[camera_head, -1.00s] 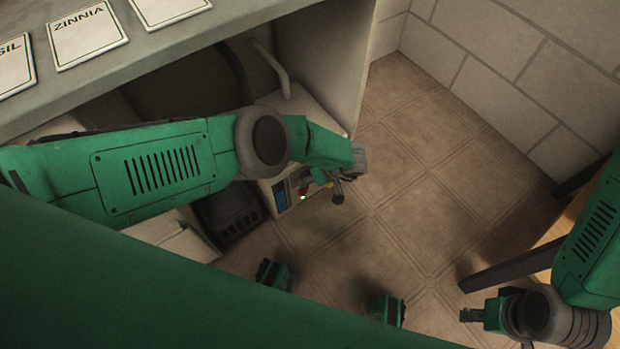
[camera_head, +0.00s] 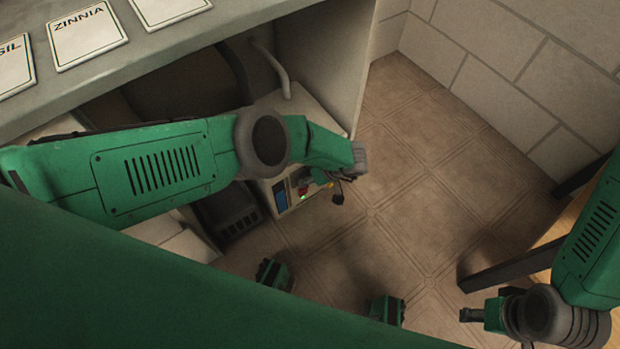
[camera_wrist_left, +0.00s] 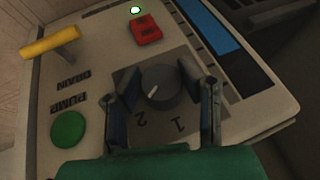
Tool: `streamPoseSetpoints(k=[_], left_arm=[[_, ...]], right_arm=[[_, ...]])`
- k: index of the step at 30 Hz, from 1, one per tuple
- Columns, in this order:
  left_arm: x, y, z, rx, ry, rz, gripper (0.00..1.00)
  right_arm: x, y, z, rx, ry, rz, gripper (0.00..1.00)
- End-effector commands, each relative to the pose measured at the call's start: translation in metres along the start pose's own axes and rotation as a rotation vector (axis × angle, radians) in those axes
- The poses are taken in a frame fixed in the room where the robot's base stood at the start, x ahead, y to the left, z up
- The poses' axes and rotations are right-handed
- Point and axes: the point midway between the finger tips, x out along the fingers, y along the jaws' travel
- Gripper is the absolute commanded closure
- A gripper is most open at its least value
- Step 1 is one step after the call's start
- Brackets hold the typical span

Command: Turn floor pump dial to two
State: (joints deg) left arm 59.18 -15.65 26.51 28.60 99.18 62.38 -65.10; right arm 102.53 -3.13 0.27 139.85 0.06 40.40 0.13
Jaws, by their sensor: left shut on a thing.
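The floor pump's control panel fills the left wrist view, with a grey dial (camera_wrist_left: 167,86) on a dark plate marked 1 and 2. The dial's pale pointer line slants toward the lower left, roughly toward the 2. My left gripper (camera_wrist_left: 165,92) has a finger on each side of the dial and is shut on it. In the head view the pump box (camera_head: 312,117) stands low under the bench, and my left arm covers part of it; the dial is hidden there. My right gripper (camera_head: 470,314) is at the lower right, away from the pump; its finger opening is unclear.
The panel also holds a yellow lever (camera_wrist_left: 50,42), a red switch (camera_wrist_left: 146,30), a green button (camera_wrist_left: 68,130) and a blue display (camera_wrist_left: 208,30). A bench (camera_head: 200,45) with label cards overhangs the pump. The tiled floor (camera_head: 425,190) to the right is open.

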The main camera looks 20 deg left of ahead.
Motion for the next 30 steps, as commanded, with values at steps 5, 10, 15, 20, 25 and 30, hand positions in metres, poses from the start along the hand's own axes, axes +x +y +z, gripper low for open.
streamPoseSetpoints(k=[5,10,15,20,25,30], left_arm=[[-0.006,0.007,-0.005,-0.003,0.007,0.019,0.96],[-0.006,0.007,-0.005,-0.003,0.007,0.019,0.96],[-0.005,0.007,-0.005,-0.003,0.007,0.018,0.45],[-0.003,0.004,-0.003,-0.002,0.004,0.011,0.45],[-0.003,0.003,-0.003,-0.001,0.003,0.007,0.45],[-0.016,0.004,-0.003,0.001,0.001,0.007,0.45]], right_arm=[[0.000,0.000,0.000,0.000,0.000,0.000,0.60],[0.000,0.000,0.000,0.000,0.000,0.000,0.60],[0.000,0.000,0.000,0.000,0.000,0.000,0.60],[0.000,0.000,0.000,0.000,0.000,0.000,0.60],[-0.001,0.000,0.001,0.000,0.002,0.000,0.60],[-0.001,0.000,0.001,0.000,0.003,0.001,0.60]])
